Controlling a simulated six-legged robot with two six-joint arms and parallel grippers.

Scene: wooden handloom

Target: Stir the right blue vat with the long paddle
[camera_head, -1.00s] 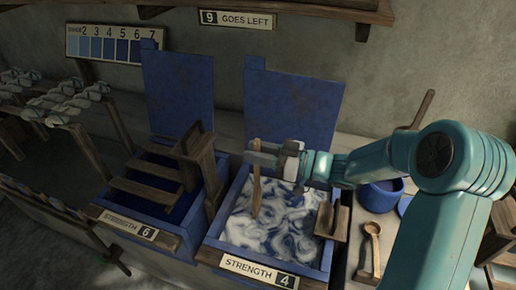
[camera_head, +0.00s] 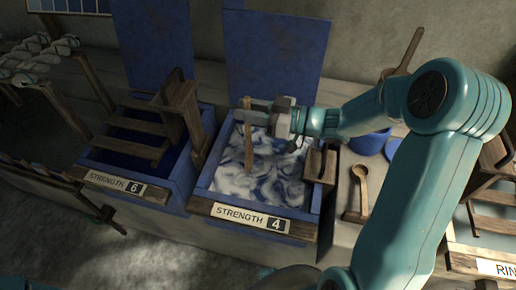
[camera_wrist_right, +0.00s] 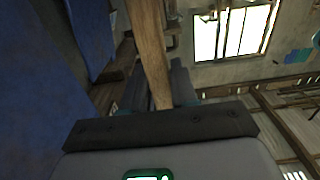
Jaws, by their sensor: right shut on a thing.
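The right blue vat (camera_head: 311,192), labelled "STRENGTH 4", holds liquid (camera_head: 270,170) with white and blue swirls. My right gripper (camera_head: 247,112) is shut on the upper part of the wooden long paddle (camera_head: 248,148), above the left half of this vat. The paddle is nearly upright, and its lower end is in or at the liquid; the tip is hidden. In the right wrist view the paddle shaft (camera_wrist_right: 150,50) runs between the dark fingers of the right gripper (camera_wrist_right: 160,90). My left gripper is not in view.
The left vat (camera_head: 183,185), labelled "STRENGTH 6", has a wooden step-like rack (camera_head: 130,140) over it. A wooden block (camera_head: 320,163) sits at the right vat's right rim. A wooden ladle (camera_head: 358,192) and a blue pot (camera_head: 370,143) stand on the right. Raised blue lids (camera_head: 275,50) stand behind.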

